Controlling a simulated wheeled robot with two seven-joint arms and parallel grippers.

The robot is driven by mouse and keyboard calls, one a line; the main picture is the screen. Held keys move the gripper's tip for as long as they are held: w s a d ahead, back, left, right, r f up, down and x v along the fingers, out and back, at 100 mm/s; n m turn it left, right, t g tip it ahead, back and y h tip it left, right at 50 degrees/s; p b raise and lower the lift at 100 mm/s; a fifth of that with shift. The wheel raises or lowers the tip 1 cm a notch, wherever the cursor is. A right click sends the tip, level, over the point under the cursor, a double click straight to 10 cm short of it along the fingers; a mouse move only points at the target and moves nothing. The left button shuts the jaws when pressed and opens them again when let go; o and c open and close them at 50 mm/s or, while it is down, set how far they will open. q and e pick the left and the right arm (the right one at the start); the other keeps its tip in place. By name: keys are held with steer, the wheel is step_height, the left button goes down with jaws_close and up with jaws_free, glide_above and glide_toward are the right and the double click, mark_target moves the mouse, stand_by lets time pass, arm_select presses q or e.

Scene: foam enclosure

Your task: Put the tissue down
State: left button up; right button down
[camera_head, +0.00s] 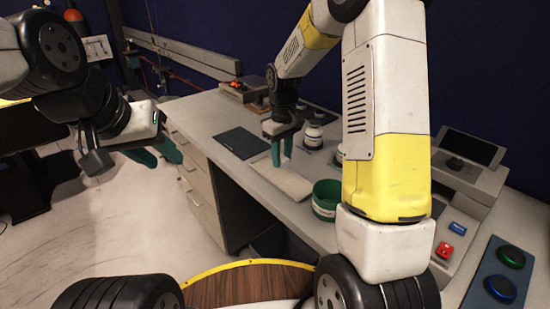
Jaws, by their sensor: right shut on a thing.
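My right gripper (281,158) reaches down over the table (205,115), its green fingers shut. The tissue is not clearly made out at this size; what is between the fingers is too small to tell apart. A pale, flat, tray-like piece (275,182) lies on the table just below and in front of the fingertips. I cannot tell whether the fingers touch it. My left gripper (157,154) hangs over the floor left of the table, its green fingers apart, with nothing visible between them.
A green round container (326,198) stands right of the pale piece. A dark flat pad (240,142) lies to the left.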

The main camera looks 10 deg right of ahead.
mark_target(282, 177)
steer(key=shift+f, duration=2.25)
steer(key=shift+f, duration=0.15)
steer(key=c, duration=1.3)
jaws_free()
step_height(282, 177, up, 12)
steer(key=shift+r, duration=0.1)
steer(key=s+d+r+m+t+y, duration=0.1)
steer(key=s+d+r+m+t, duration=0.15)
steer(key=s+r, duration=0.7)
steer(key=s+m+t, duration=0.1)
steer(key=s, duration=0.3)
steer(key=s+r+m+t, duration=0.1)
steer(key=s, duration=0.4)
steer(key=s+m+t+y, duration=0.1)
steer(key=s, duration=0.4)
steer(key=shift+s+r+m+t, duration=0.25)
steer(key=shift+r+m+t, duration=0.1)
steer(key=shift+r, duration=0.05)
